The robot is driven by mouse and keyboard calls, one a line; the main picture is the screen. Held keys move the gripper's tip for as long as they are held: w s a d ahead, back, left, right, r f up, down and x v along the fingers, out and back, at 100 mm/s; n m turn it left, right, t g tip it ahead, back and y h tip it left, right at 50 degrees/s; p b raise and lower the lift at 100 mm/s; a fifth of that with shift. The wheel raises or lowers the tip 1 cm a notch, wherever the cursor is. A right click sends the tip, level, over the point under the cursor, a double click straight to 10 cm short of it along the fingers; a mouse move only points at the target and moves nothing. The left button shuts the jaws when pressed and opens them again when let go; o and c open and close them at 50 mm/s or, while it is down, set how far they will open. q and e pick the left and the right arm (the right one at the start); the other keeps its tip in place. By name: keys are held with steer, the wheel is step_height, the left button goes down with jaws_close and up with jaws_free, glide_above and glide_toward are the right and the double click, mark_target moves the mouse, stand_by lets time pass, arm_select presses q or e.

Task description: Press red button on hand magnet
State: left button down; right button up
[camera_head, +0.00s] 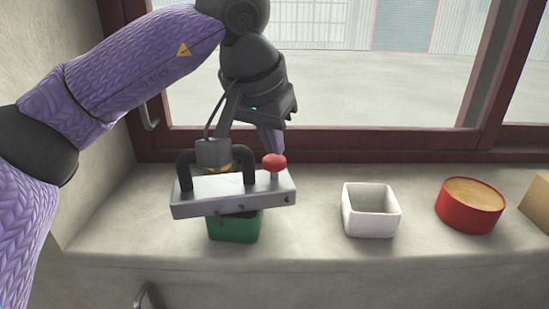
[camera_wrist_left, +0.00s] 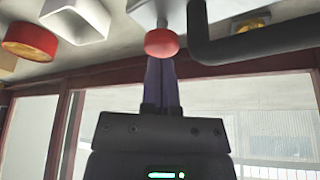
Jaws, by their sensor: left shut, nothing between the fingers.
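The hand magnet (camera_head: 225,196) is a grey metal bar with a black loop handle (camera_head: 250,166). It sits level over a green box (camera_head: 234,227). Its round red button (camera_head: 274,162) stands on a short stem near the right end. My left gripper (camera_head: 273,150) is shut and empty.
A white open box (camera_head: 370,225) and a red round tin (camera_head: 470,205) stand on the sill to the right, with a tan box (camera_head: 538,203) at the edge. The window frame (camera_head: 330,143) is close behind. Bare sill lies between magnet and white box.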

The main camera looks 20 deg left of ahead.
mark_target(272, 160)
arm_select(q)
steer(key=shift+f+b, duration=0.5)
steer(key=shift+f, duration=0.3)
steer(key=shift+r, duration=0.1)
step_height(272, 160, up, 5)
steer(key=p, duration=0.5)
step_height(272, 160, up, 2)
steer(key=shift+r+p, duration=0.1)
steer(key=shift+p, duration=0.7)
steer(key=shift+f, duration=0.2)
